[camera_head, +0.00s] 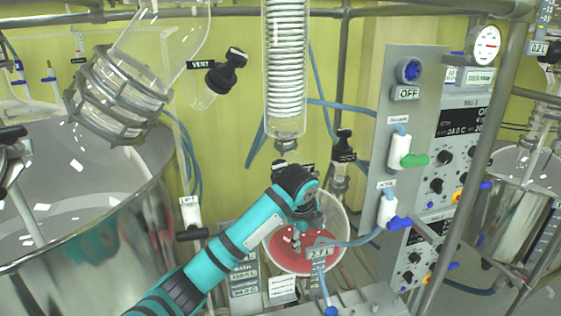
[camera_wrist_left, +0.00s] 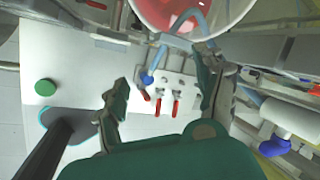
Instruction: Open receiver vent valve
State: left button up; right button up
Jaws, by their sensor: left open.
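My left gripper (camera_head: 308,212), on the teal arm, is in front of the round glass receiver (camera_head: 333,226), which holds red liquid and partly hides behind it. The left wrist view shows my left gripper (camera_wrist_left: 163,75) open, with nothing between its fingers. The receiver (camera_wrist_left: 190,12) shows at the top there. A black valve (camera_head: 228,70) with a VENT label is higher up, apart from my gripper. I cannot tell which valve is the receiver vent. My right gripper is out of view.
A glass coil condenser (camera_head: 284,70) hangs above the receiver. A control panel (camera_head: 380,130) with green- and blue-handled valves stands to the right. A large steel vessel (camera_head: 100,240) fills the left. Blue hoses and metal rails cross the space.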

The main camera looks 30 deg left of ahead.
pick_arm(q)
jog(key=s+a+r+m+p, duration=0.1)
jog(key=a+r+m, duration=0.3)
jog(key=r, duration=1)
jog(key=s+a+r+m, duration=0.15)
jog(key=a+r, duration=0.55)
jog(key=r, duration=0.7)
jog(key=b, duration=0.1)
send_near(279, 165)
jog(key=shift+m+t+y, duration=0.25)
jog(key=shift+t+y, duration=0.05)
jog(key=shift+t, duration=0.1)
jog(key=p+x, duration=0.1)
jog(key=x, duration=0.3)
jog(key=p+x, duration=0.2)
jog(key=x, duration=0.3)
jog(key=shift+s+d+f, duration=0.15)
jog(key=shift+d+f, duration=0.05)
jog(key=shift+f, duration=0.45)
jog(key=shift+c, duration=0.4)
jog(key=c, duration=1.1)
